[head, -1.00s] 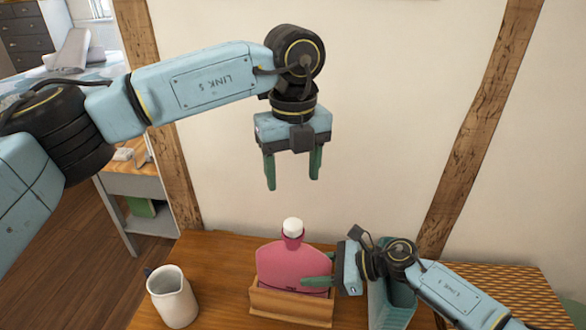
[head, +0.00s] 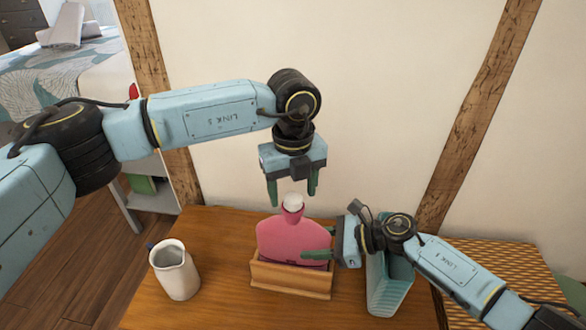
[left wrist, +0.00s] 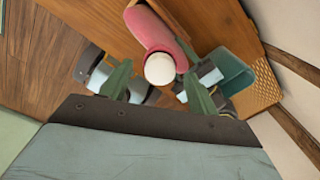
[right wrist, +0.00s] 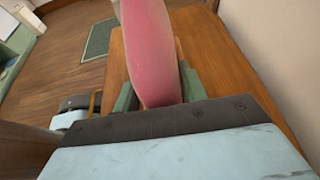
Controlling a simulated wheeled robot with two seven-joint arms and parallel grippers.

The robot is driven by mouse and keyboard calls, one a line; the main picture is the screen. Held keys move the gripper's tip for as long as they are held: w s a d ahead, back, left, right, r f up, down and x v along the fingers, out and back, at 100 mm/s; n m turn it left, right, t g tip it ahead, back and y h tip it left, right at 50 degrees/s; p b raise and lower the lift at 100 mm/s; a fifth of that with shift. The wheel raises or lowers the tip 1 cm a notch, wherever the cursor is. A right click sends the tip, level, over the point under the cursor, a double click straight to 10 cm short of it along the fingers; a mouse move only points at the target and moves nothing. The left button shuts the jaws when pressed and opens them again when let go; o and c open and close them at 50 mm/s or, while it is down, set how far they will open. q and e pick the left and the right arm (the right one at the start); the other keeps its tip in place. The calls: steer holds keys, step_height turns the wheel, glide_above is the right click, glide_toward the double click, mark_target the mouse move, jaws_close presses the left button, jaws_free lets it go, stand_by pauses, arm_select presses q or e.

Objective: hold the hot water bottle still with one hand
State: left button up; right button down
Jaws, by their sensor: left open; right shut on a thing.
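The pink hot water bottle (head: 290,238) stands upright in a wooden holder (head: 290,279) on the table, with a white cap (head: 293,202) on its neck. My right gripper (head: 318,254) is shut on the bottle's body from the right side; the right wrist view shows the pink body (right wrist: 150,50) between its fingers. My left gripper (head: 293,195) is open, pointing down around the level of the cap. In the left wrist view the white cap (left wrist: 160,68) lies between and beyond the two open green fingers. I cannot tell whether they touch it.
A white jug (head: 175,270) stands left of the holder on the wooden table (head: 215,225). The wall is close behind.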

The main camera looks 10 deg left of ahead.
arm_select(q)
steer(key=shift+f, duration=0.75)
steer(key=c, duration=1.2)
